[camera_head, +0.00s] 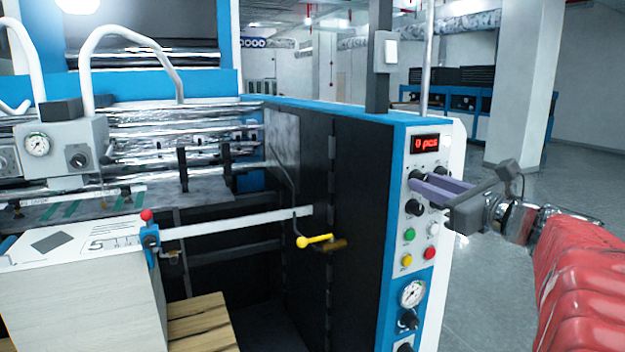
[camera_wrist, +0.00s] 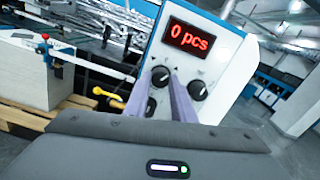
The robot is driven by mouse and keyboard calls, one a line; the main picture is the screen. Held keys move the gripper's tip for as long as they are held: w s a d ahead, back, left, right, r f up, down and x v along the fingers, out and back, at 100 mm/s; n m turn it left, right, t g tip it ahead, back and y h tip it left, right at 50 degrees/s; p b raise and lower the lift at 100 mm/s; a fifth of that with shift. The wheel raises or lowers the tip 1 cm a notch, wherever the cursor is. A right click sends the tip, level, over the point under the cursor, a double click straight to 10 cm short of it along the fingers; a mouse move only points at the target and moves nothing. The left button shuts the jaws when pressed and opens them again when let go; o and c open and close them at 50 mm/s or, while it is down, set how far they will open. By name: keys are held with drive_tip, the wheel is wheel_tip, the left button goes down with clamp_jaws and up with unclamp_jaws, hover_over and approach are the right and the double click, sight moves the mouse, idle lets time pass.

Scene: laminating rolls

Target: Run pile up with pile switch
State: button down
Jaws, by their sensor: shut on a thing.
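My gripper (camera_head: 418,186) reaches in from the right to the blue-edged control panel (camera_head: 398,240). In the wrist view its two purple fingers (camera_wrist: 160,78) stand on either side of the upper left black knob (camera_wrist: 160,74) and are shut on it. Labels are too small to read, so I cannot tell whether this knob is the pile switch. A second black knob (camera_wrist: 198,90) is to its right. The display (camera_wrist: 188,38) reads "0 pcs". The pile (camera_head: 80,300) of sheets stands at lower left on a wooden pallet (camera_head: 200,322); it also shows in the wrist view (camera_wrist: 28,75).
Below the gripper are a green button (camera_head: 409,235), a yellow button (camera_head: 406,261), a red button (camera_head: 429,253) and a gauge (camera_head: 412,293). A yellow-handled lever (camera_head: 315,241) sticks out left of the panel. The floor (camera_head: 490,290) at right is clear.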

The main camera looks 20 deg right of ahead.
drive_tip(key=n, duration=0.6)
drive_tip(key=shift+n, duration=0.3)
idle(0.4)
drive_tip(key=c, duration=1.5)
unclamp_jaws()
drive_tip(key=shift+s+d, duration=0.15)
drive_tip(key=shift+s, duration=3.35)
drive_tip(key=shift+s+d, duration=0.1)
drive_tip(key=shift+s, duration=3.35)
drive_tip(key=shift+f, duration=0.1)
